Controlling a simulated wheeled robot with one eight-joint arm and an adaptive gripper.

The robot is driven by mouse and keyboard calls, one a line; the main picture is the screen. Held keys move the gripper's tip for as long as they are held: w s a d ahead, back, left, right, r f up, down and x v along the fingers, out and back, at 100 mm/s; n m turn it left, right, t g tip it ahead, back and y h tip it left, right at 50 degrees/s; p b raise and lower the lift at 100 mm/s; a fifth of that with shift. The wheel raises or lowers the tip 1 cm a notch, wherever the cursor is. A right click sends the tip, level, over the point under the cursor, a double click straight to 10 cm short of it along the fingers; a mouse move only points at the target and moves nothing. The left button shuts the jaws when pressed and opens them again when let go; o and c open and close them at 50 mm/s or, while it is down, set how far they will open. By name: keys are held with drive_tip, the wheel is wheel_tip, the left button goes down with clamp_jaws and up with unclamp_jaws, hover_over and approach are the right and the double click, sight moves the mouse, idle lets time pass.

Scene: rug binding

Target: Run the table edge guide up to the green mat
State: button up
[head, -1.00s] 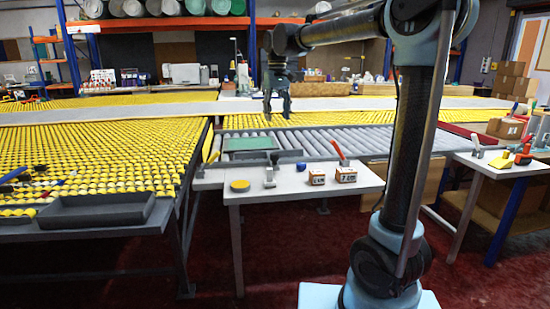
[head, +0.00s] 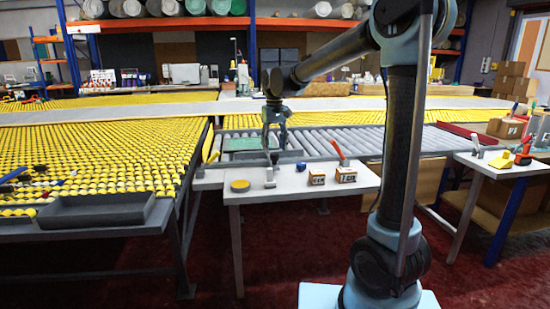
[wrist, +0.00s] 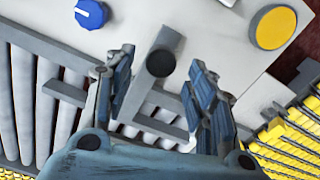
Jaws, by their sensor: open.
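In the wrist view the gripper (wrist: 163,72) has one finger on each side of the post, with no clear contact.
Grey rollers (head: 340,141) lie beyond. A dark tray (head: 97,208) stands at left.

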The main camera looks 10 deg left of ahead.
sight(274, 154)
drive_tip(key=shift+f, duration=2.4)
drive_tip(key=shift+c, duration=0.6)
